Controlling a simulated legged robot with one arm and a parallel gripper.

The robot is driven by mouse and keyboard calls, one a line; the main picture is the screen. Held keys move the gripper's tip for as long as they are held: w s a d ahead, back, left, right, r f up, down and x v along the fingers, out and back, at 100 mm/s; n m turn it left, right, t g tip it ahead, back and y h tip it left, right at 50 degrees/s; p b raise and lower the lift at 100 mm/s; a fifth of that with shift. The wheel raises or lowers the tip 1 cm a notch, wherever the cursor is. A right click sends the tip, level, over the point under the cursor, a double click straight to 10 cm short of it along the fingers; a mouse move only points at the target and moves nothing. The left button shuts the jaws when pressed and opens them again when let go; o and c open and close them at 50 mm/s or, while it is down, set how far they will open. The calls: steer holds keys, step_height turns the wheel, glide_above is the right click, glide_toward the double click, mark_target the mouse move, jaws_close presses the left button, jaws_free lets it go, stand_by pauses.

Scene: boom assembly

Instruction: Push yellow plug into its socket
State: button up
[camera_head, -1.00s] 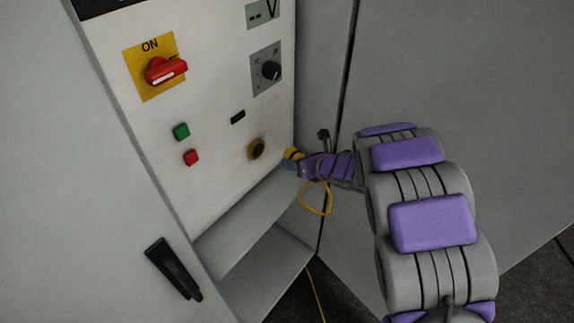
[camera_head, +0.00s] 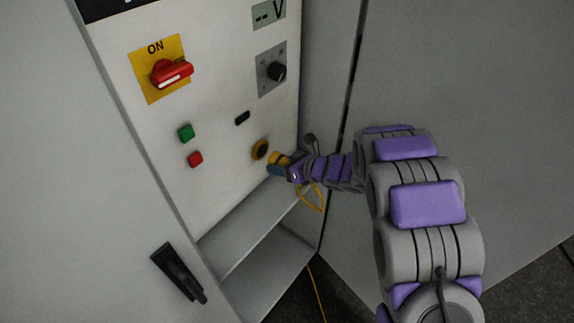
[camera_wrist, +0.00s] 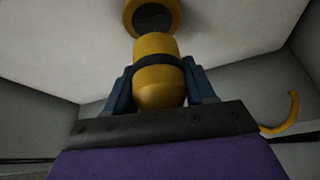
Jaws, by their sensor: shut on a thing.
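The yellow plug (camera_wrist: 158,85), with a dark band round it, is held between the blue fingers of my gripper (camera_wrist: 155,90) in the wrist view. In the head view the plug (camera_head: 279,158) shows at the tip of my gripper (camera_head: 280,170), just right of and slightly below the socket. The socket (camera_head: 260,149) is a yellow ring with a dark centre on the white panel. In the wrist view the socket (camera_wrist: 152,16) lies just beyond the plug's far end, which overlaps its lower edge in the picture. I cannot tell whether they touch.
The white panel (camera_head: 215,125) carries a red ON switch (camera_head: 172,73), a black knob (camera_head: 277,71) and green and red buttons. A grey ledge (camera_head: 245,232) runs below it. Cabinet walls stand close on both sides. A yellow cable (camera_head: 314,290) hangs down to the floor.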

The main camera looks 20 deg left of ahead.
mark_target(273, 160)
steer(key=shift+w+a+p, duration=0.3)
steer(key=shift+a+p, duration=0.25)
steer(key=shift+a, duration=0.4)
steer(key=shift+w+a+r+p, duration=0.1)
steer(key=shift+w+a+p, duration=0.35)
steer(key=shift+p, duration=0.15)
steer(key=shift+a, duration=0.3)
steer(key=shift+d, duration=0.15)
steer(key=shift+b, duration=1.8)
stand_by(0.5)
steer(key=shift+w+a, duration=0.15)
steer(key=shift+a, duration=0.35)
stand_by(0.4)
steer(key=o, duration=1.4)
steer(key=shift+d, duration=0.1)
